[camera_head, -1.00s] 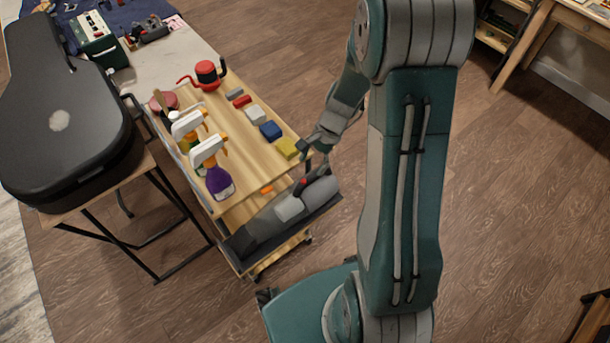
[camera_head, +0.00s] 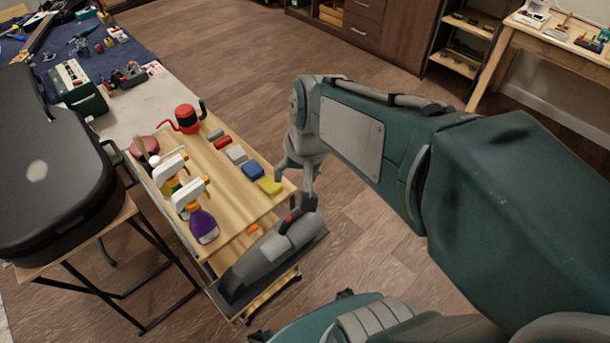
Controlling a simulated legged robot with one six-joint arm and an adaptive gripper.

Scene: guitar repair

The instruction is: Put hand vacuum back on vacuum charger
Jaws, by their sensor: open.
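The hand vacuum (camera_head: 272,246), grey and dark with a red spot near its handle end, lies lengthwise along the near end of the wooden cart. It rests in or on a dark tray-like holder (camera_head: 310,242), which looks like the vacuum charger. I cannot tell whether the vacuum is fully seated. My gripper (camera_head: 295,196) is open, pointing down just above the vacuum's handle end, beside the cart's corner. Its fingers are spread; any contact with the handle is too small to tell.
The cart top (camera_head: 225,200) holds spray bottles (camera_head: 202,222), a red can (camera_head: 187,118), a yellow block (camera_head: 270,186) and a blue block (camera_head: 252,171).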

